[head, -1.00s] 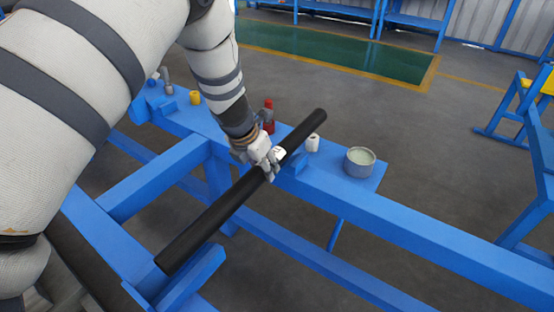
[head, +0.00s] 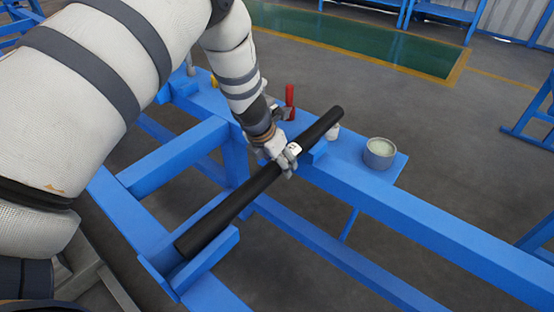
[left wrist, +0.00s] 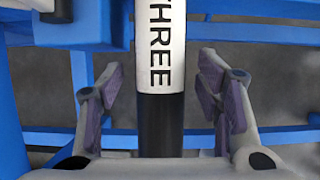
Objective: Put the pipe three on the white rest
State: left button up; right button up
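Pipe three (head: 232,203) is a long black pipe with a white label (head: 294,148), lying slantwise across the blue frame in the head view. Its near end lies at a blue bracket (head: 208,262) and its far part at a blue block on the bench. The left wrist view shows the pipe (left wrist: 160,125) and the word THREE on its white band. My left gripper (head: 286,164) is at the pipe near the label. Its two fingers stand open on both sides of the pipe, with gaps between. I cannot make out a white rest. My right gripper is out of view.
On the blue bench stand a grey tin (head: 379,153), a small white item (head: 333,132) behind the pipe and a red bottle (head: 289,100). A blue beam (head: 420,225) runs to the lower right. Open grey floor lies beyond.

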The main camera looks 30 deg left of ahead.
pick_arm(q)
jog(key=p+v, duration=0.2)
jog(key=v, duration=1)
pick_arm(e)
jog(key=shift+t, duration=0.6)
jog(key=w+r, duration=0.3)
pick_arm(q)
jog(key=shift+r, duration=0.1)
